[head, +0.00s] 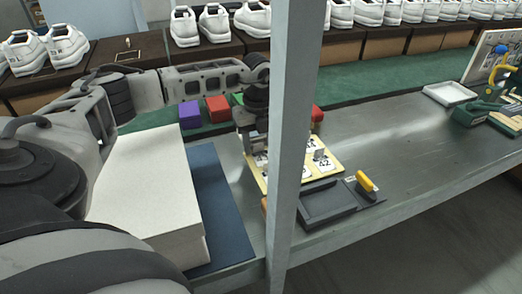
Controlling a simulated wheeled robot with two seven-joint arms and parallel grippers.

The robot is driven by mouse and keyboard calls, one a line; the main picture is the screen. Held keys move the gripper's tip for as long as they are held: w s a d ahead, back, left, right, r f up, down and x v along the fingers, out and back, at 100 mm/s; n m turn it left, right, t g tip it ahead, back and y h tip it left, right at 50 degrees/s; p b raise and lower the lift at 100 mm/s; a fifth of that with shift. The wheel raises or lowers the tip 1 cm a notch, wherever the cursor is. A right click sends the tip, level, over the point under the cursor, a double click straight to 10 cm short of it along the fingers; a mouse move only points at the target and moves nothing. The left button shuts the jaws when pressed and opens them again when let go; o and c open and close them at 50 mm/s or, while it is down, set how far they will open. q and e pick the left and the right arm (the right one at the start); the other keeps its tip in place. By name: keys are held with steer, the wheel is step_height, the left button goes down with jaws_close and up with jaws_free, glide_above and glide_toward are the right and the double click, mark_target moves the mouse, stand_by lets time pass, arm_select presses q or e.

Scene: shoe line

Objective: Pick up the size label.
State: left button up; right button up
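A pale yellow board (335,160) carries white size labels with black numbers. One label (322,162) reads 42 and has a small grey upright piece by it. Other labels lie partly behind the grey post. My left gripper (258,160) points down over the left end of the board, close to the labels there. Its fingertips are small and partly covered by the post, so I cannot tell whether they are open or hold anything. My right gripper is not in view.
A grey upright post (292,130) crosses the view before the board. A dark tray (326,203) and a yellow-handled tool (366,183) lie in front. A white box (150,190) stands left on a blue mat (215,190).

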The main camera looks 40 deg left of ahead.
arm_select(q)
steer(key=c, duration=0.7)
steer(key=shift+c, duration=0.2)
steer(key=shift+r, duration=0.15)
steer(key=shift+r, duration=0.2)
step_height(320, 180, up, 2)
steer(key=shift+r, duration=0.1)
steer(key=s+d+r, duration=0.9)
steer(key=d+r, duration=0.1)
steer(key=d, duration=0.1)
steer(key=shift+r, duration=0.1)
steer(key=shift+o, duration=0.4)
